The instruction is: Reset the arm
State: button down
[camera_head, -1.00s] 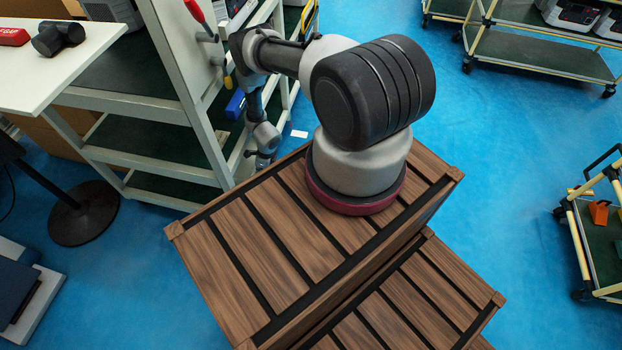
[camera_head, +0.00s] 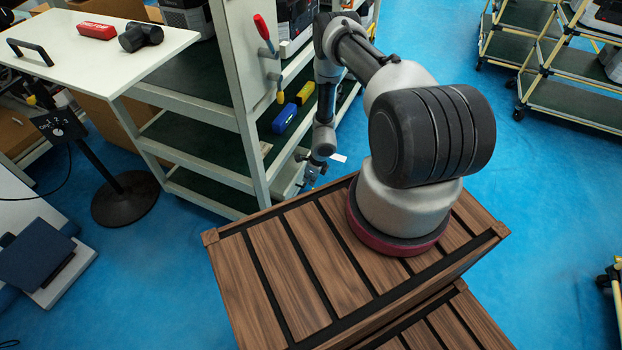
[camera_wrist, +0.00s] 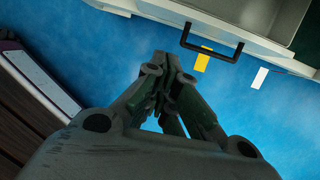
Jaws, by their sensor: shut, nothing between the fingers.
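My arm is mounted on the slatted wooden top (camera_head: 290,265) of my base, and it reaches away toward the rack and bends down. My gripper (camera_head: 310,183) hangs low beside the rack's near post in the head view, small and partly hard to make out. In the wrist view my gripper (camera_wrist: 167,60) points out over the blue floor, its fingers together with nothing between them. A dark handle (camera_wrist: 210,52) on a pale drawer or shelf edge lies beyond the fingertips.
A grey rack (camera_head: 238,90) with dark shelves stands close on the left of my arm. A white tabletop (camera_head: 85,45) holds a red box (camera_head: 96,30) and a dark object (camera_head: 140,36). A black stand (camera_head: 125,198) is on the floor. Trolleys (camera_head: 570,90) stand at right. Open blue floor lies between.

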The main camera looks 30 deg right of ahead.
jog(key=s+a+r+n+g+y, duration=0.2)
jog(key=s+a+r+n+y, duration=0.15)
jog(key=s+r+n, duration=0.35)
notch_tip(320, 180, up, 28)
jog(key=s+n+g, duration=0.2)
jog(key=n, duration=0.8)
jog(key=s+d+r+n+t+h, duration=0.1)
jog(key=s+r, duration=0.5)
jog(key=r, duration=0.6)
jog(key=s+d+r+n+t+h, duration=0.1)
jog(key=s+r+n, duration=0.5)
jog(key=r, duration=0.7)
jog(key=s+d+r+n+t+h, duration=0.2)
jog(key=s+r, duration=0.4)
jog(key=r, duration=0.7)
jog(key=shift+r+n+t+h, duration=0.25)
jog(key=shift+n+t+h, duration=0.4)
jog(key=shift+n+t, duration=0.5)
